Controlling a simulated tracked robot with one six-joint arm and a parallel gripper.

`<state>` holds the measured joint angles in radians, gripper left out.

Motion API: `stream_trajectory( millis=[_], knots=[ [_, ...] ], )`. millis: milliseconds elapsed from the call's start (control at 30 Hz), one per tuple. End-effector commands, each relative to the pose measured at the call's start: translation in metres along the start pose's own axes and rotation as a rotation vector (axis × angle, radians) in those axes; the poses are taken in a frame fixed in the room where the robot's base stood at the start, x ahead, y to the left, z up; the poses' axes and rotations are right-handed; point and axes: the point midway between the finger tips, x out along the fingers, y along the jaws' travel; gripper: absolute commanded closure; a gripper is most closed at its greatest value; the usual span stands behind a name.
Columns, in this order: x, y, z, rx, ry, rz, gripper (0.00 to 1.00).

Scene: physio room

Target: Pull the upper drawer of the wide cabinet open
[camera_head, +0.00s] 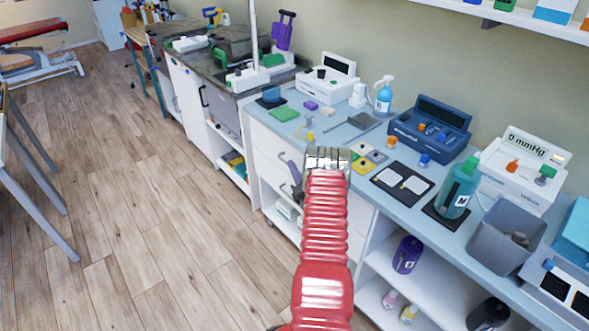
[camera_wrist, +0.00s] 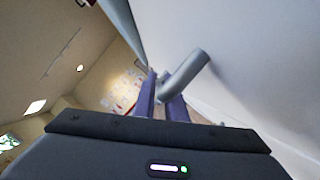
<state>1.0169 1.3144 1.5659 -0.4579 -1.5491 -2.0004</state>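The wide cabinet (camera_head: 361,216) is white with a light blue top and stands along the wall. The white front of its upper drawer (camera_head: 264,143) looks flush with the cabinet. My gripper (camera_head: 294,172) is at the drawer fronts, partly hidden behind my red arm. In the wrist view, my gripper's two purple fingers (camera_wrist: 163,100) lie either side of a grey bar handle (camera_wrist: 188,75), with a narrow gap that the bar seems to fill. The handle stands out from a white front (camera_wrist: 240,60). The fingertips are partly hidden behind the bar.
The cabinet top holds a teal bottle (camera_head: 457,187), a grey bin (camera_head: 506,234) and a blue case (camera_head: 430,125). Open shelves below hold a purple bottle (camera_head: 407,254). A darker-topped counter (camera_head: 222,70) stands further left. The wooden floor (camera_head: 150,220) left of the cabinet is clear.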

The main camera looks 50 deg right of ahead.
Motion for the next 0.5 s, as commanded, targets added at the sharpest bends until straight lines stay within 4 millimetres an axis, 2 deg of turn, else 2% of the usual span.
stream_trajectory(
  millis=[133,500],
  knots=[
    [-0.0001,-0.0002,0.0001,0.000,0.000,-0.001,1.00],
    [-0.0006,-0.0011,0.0002,0.000,0.000,-0.003,1.00]
  ],
)
